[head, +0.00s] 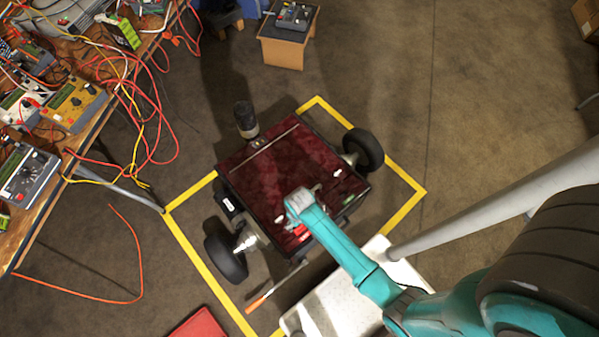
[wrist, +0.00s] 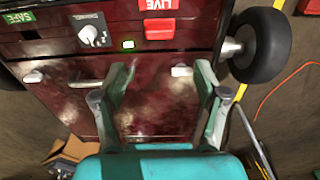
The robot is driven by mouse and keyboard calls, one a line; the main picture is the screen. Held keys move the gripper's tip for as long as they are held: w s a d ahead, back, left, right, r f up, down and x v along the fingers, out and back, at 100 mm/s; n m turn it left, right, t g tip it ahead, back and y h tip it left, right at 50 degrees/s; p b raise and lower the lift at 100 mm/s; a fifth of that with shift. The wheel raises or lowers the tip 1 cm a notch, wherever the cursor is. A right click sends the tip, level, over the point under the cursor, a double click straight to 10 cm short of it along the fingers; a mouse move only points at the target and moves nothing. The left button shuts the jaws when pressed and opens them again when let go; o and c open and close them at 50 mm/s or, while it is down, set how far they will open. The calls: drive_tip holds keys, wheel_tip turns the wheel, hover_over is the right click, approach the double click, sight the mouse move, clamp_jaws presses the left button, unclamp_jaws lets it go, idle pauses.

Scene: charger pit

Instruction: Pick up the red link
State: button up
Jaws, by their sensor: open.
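The red link (wrist: 160,29) is a small red block on the dark red cart's panel, just below the upside-down red LIVE label (wrist: 158,6) in the wrist view. A small red patch that may be the same part shows beside my arm in the head view (head: 301,231). My gripper (wrist: 161,73) is open and empty, with its two fingers apart over the cart's dark red surface. The red link lies ahead of the fingertips, apart from them. In the head view my arm reaches over the cart (head: 270,175), and the fingers cannot be made out.
The panel also has a green SAFE label (wrist: 18,18), a grey knob (wrist: 92,37) and a lit green lamp (wrist: 128,44). Black wheels (head: 363,149) flank the cart inside a yellow floor outline (head: 405,210). A cluttered bench (head: 55,180) with loose cables stands left.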

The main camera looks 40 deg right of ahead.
sight(300, 228)
wheel_tip(300, 228, down, 6)
drive_tip(key=shift+w+r, duration=0.15)
drive_tip(key=shift+s+f, duration=0.2)
drive_tip(key=shift+f, duration=1.1)
drive_tip(key=shift+s+f, duration=0.15)
drive_tip(key=shift+f, duration=1.1)
drive_tip(key=c, duration=1.2)
